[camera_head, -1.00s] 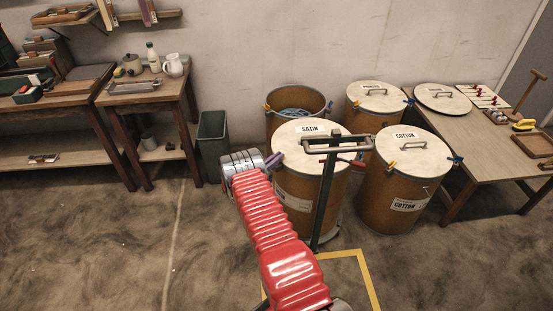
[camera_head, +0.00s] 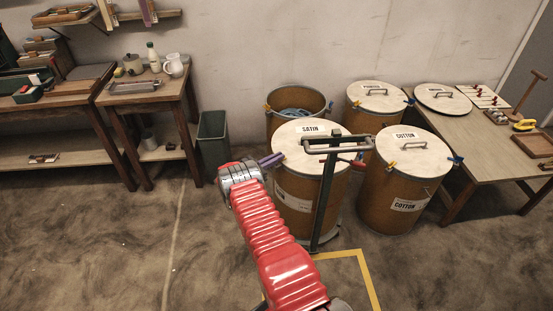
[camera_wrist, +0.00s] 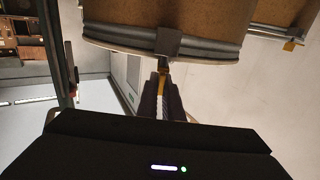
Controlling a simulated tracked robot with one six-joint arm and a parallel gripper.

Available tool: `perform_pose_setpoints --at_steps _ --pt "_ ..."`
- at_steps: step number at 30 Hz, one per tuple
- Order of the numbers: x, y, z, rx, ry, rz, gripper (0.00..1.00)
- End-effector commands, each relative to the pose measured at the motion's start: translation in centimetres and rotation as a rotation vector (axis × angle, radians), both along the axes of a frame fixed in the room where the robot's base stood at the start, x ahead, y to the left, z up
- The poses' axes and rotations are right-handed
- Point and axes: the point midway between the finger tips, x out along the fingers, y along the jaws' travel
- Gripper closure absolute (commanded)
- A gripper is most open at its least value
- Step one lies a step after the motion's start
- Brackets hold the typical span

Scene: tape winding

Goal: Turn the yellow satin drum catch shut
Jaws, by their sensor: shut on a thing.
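The satin drum (camera_head: 296,190) stands in front of my arm, its pale lid (camera_head: 293,141) on and marked SATIN. My gripper (camera_head: 273,160) is at the left side of its rim. In the wrist view my gripper (camera_wrist: 161,100) is shut on the yellow catch (camera_wrist: 162,80), whose lever shows between the fingers. A dark bracket (camera_wrist: 168,42) joins it to the grey rim band. In the head view the yellow catch is hidden by my gripper. A red catch (camera_head: 358,164) is on the right side of the rim.
A green post with a grey bar (camera_head: 335,146) stands close in front of the satin drum. Two cotton drums (camera_head: 390,211) (camera_head: 360,119) are to the right, and an open drum (camera_head: 296,108) is behind. A bin (camera_head: 213,137) stands left. The floor at left is clear.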

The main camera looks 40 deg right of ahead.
Motion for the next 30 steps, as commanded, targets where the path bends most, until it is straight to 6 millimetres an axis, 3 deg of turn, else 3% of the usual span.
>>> perform_pose_setpoints --at_steps 10,20,30 --pt "0.1 0.0 0.1 -0.001 -0.002 0.002 0.75" --pt "0.0 0.3 0.1 0.0 -0.001 0.0 0.75" --pt "0.4 4.5 0.0 0.0 -0.001 0.003 0.75"
